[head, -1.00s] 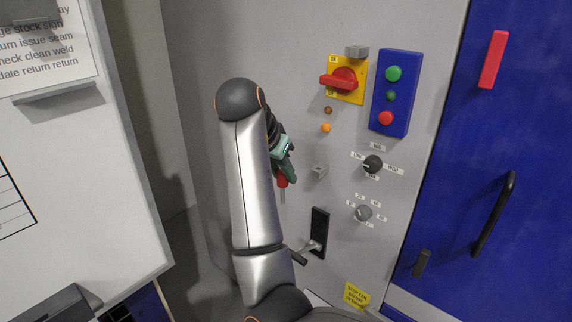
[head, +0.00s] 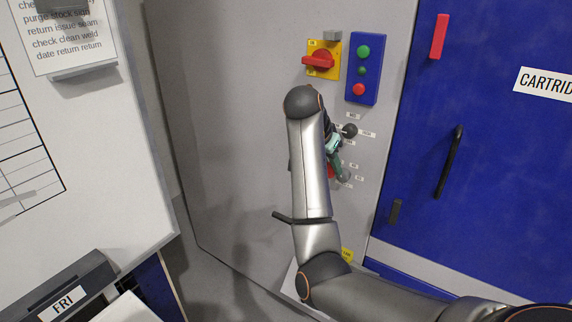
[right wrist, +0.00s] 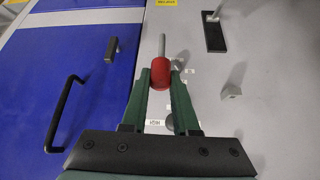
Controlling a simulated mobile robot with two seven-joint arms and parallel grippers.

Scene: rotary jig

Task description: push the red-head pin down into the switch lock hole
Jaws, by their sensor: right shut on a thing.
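My right gripper (head: 332,158) is shut on the red-head pin. In the right wrist view the fingers (right wrist: 161,95) clasp the pin's red head (right wrist: 160,72), and its thin grey shank sticks out beyond them. In the head view a bit of the red head shows beside my forearm (head: 331,171). The pin is held in front of the grey panel, near the knobs. The red rotary switch (head: 319,61) sits on a yellow plate higher on the panel, with a grey block (head: 332,35) above it. I cannot make out a lock hole. My left gripper is out of view.
A blue button box (head: 365,70) is right of the switch. A black knob (head: 350,131) is near my gripper. A small grey bracket (right wrist: 231,92) and a lever in a black slot (right wrist: 214,38) show in the wrist view.

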